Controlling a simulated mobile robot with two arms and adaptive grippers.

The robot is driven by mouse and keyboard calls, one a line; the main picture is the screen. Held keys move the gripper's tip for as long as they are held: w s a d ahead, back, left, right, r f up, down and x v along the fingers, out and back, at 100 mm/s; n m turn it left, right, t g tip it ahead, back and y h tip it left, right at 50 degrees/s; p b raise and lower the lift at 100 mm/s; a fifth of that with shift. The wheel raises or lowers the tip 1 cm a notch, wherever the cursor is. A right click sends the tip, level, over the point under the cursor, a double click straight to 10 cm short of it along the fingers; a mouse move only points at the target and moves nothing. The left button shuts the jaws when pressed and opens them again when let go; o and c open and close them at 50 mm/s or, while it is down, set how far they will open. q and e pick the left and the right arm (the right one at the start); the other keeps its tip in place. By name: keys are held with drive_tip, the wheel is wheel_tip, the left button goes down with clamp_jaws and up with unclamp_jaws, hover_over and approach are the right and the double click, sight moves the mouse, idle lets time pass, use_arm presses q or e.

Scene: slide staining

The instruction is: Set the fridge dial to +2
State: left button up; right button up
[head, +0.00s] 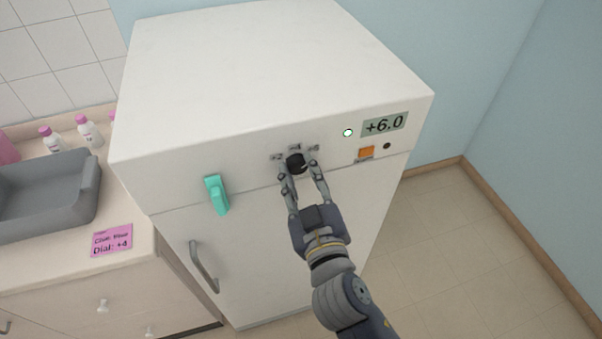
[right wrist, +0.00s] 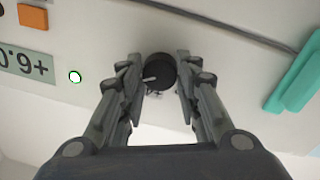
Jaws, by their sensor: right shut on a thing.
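The white fridge (head: 250,60) stands in the middle of the head view. Its black round dial (head: 295,162) is on the upper front panel, with small labels around it. My right gripper (head: 304,170) is shut on the dial, one finger on each side; the dial (right wrist: 159,72) also shows between the fingers in the right wrist view. A light pointer mark shows on the dial there. The display (head: 385,124) reads +6.0, and a small light (head: 348,132) glows beside it. My left gripper is not in view.
An orange switch (head: 366,152) and a small dark knob (head: 387,146) sit right of the dial. A teal latch (head: 216,194) and a door handle (head: 203,266) are at left.

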drive_tip(key=shift+f+n, duration=0.1)
drive_tip(key=shift+n, duration=1)
drive_tip(key=n+p, duration=0.1)
drive_tip(key=n, duration=0.4)
drive_tip(key=shift+n, duration=0.3)
drive_tip(key=n+y+p, duration=0.1)
drive_tip(key=n+p, duration=0.1)
drive_tip(key=n, duration=0.4)
drive_tip(key=shift+w+d+n, duration=0.1)
drive_tip(key=shift+n, duration=0.3)
drive_tip(key=n, duration=0.2)
drive_tip(key=n+p, duration=0.2)
drive_tip(key=n, duration=0.1)
drive_tip(key=shift+r+n, duration=0.25)
drive_tip(key=shift+n, duration=0.05)
drive_tip(key=shift+d+n+y+p, duration=0.1)
drive_tip(key=shift+n+y+p, duration=0.4)
drive_tip(key=shift+n+p, duration=1.35)
drive_tip(key=shift+w+n+b, duration=0.1)
drive_tip(key=shift+n+b, duration=0.45)
drive_tip(key=shift+n, duration=0.1)
drive_tip(key=o, duration=1.1)
drive_tip(key=shift+w+f, duration=0.1)
